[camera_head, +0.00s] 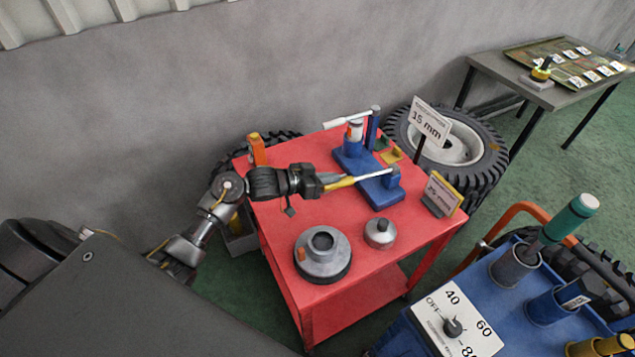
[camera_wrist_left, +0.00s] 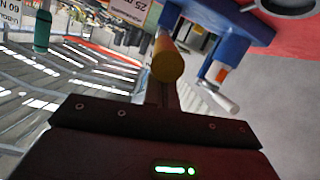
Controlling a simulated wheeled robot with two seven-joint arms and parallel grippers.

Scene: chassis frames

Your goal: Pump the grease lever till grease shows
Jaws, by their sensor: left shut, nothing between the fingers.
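The grease lever (camera_head: 372,176) is a pale rod with a yellow grip on a blue pump (camera_head: 378,194) on the red cart. My left gripper (camera_head: 322,185) is shut and empty, with its tips at the grip's near end in the head view. In the left wrist view the yellow grip end (camera_wrist_left: 167,62) is just beyond the shut fingertips (camera_wrist_left: 160,88); I cannot tell whether they touch it. A white-handled part (camera_head: 348,120) and a white-and-orange cylinder (camera_head: 354,133) stand at the back of the blue base. I make out no grease. My right gripper is not in view.
The red cart top (camera_head: 290,215) also holds a grey round housing (camera_head: 322,262), a small metal pot (camera_head: 380,234), an orange bottle (camera_head: 257,150) and a sign (camera_head: 443,192). A blue cart (camera_head: 505,310) stands at the right front. A wall is behind.

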